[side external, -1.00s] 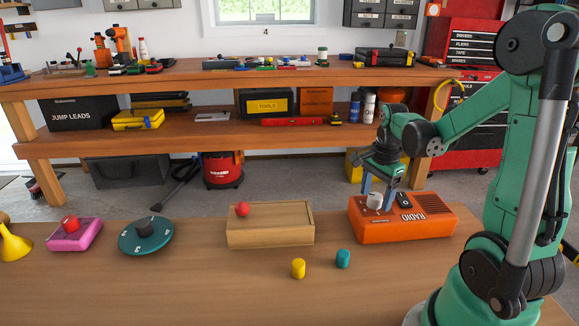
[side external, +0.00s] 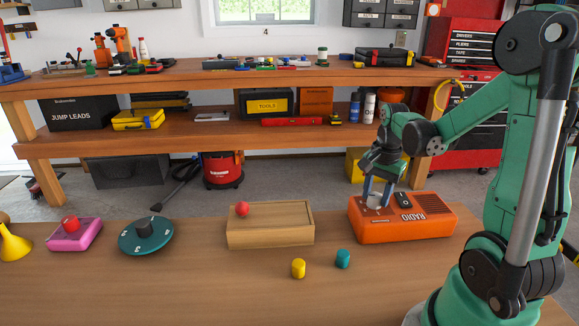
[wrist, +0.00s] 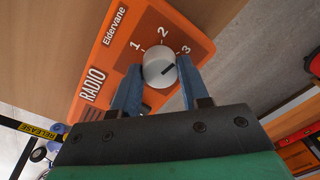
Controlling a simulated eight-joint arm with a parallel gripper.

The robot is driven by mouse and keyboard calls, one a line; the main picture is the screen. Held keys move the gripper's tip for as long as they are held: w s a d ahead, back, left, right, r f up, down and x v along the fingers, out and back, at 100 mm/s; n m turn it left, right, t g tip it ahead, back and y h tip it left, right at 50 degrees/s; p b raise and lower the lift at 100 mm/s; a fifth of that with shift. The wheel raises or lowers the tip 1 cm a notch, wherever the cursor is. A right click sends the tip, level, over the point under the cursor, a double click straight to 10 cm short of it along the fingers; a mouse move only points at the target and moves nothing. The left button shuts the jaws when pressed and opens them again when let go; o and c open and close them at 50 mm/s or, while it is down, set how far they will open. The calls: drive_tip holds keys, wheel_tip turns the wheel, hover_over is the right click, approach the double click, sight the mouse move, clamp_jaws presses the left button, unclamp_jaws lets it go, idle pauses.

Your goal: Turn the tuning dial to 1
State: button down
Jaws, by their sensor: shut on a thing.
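The orange radio (side external: 428,224) stands on the bench at the right of the side external view. It also shows in the wrist view (wrist: 112,62), with the numbers 1, 2 and 3 printed around the tuning dial (wrist: 160,64). The dial is round and light grey, and its dark pointer line is turned toward the 3. My gripper (wrist: 157,82) has one blue finger on each side of the dial and is shut on it. In the side external view my gripper (side external: 376,200) reaches down onto the radio's top, and its fingers partly hide the dial.
A black switch (side external: 403,200) sits on the radio beside the dial. A wooden box with a red knob (side external: 270,225) stands to the left. A teal numbered disc (side external: 146,236) and pink block (side external: 75,236) are farther left.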

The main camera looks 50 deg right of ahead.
drive_tip(key=n, duration=0.5)
drive_tip(key=shift+n, duration=0.3)
drive_tip(key=n, duration=1.4)
drive_tip(key=shift+w, duration=0.1)
drive_tip(key=shift+n, duration=0.3)
drive_tip(key=shift+c, duration=2.1)
unclamp_jaws()
